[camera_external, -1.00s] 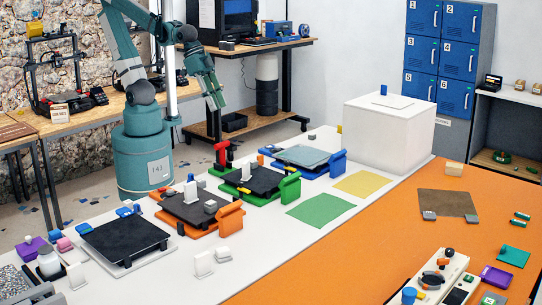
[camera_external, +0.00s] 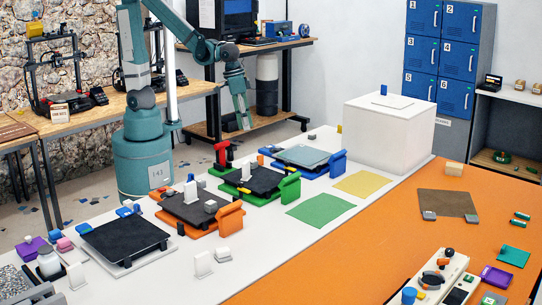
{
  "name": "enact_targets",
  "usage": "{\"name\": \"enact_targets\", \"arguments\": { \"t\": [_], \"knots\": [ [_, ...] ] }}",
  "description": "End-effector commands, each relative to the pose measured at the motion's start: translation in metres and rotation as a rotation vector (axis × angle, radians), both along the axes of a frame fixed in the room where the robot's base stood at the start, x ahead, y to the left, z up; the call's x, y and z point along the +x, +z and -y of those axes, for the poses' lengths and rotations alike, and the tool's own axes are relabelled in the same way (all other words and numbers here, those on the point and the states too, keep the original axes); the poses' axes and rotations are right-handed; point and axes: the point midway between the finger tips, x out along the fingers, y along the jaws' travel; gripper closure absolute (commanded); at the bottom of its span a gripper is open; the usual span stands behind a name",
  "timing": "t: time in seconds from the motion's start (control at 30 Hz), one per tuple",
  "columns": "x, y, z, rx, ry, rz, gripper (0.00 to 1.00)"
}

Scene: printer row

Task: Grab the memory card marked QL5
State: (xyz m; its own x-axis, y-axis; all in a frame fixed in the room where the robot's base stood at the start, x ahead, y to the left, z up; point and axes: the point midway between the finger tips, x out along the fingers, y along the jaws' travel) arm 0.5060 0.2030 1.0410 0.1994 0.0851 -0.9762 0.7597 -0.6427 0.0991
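I cannot read the marking QL5 anywhere, so I cannot tell which thing is the memory card. Small green pieces (camera_external: 521,216) lie on the orange surface at the far right, too small to identify. Small grey pieces (camera_external: 429,216) sit at the front edge of a brown mat (camera_external: 447,203). My gripper (camera_external: 243,121) hangs in the air, pointing down, above and behind the printer row. Its fingers are too small to show whether they are open or shut. No held thing is visible.
A white box (camera_external: 390,128) stands behind. Green (camera_external: 320,208) and yellow (camera_external: 362,184) sheets lie flat. A white device (camera_external: 440,277) is front right. The orange middle is clear.

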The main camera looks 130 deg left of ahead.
Motion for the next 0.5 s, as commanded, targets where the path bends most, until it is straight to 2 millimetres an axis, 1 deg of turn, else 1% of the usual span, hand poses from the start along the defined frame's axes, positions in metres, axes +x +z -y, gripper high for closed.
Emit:
{"name": "enact_targets", "arguments": {
  "t": [0.03, 0.1, 0.5],
  "knots": [
    [0.0, -0.008, -0.009, -0.008, 0.029, -0.011, 0.74],
    [0.001, -0.018, -0.019, -0.018, 0.067, -0.024, 0.74],
    [-0.009, -0.077, -0.076, -0.081, 0.288, -0.107, 0.74]
  ]
}}
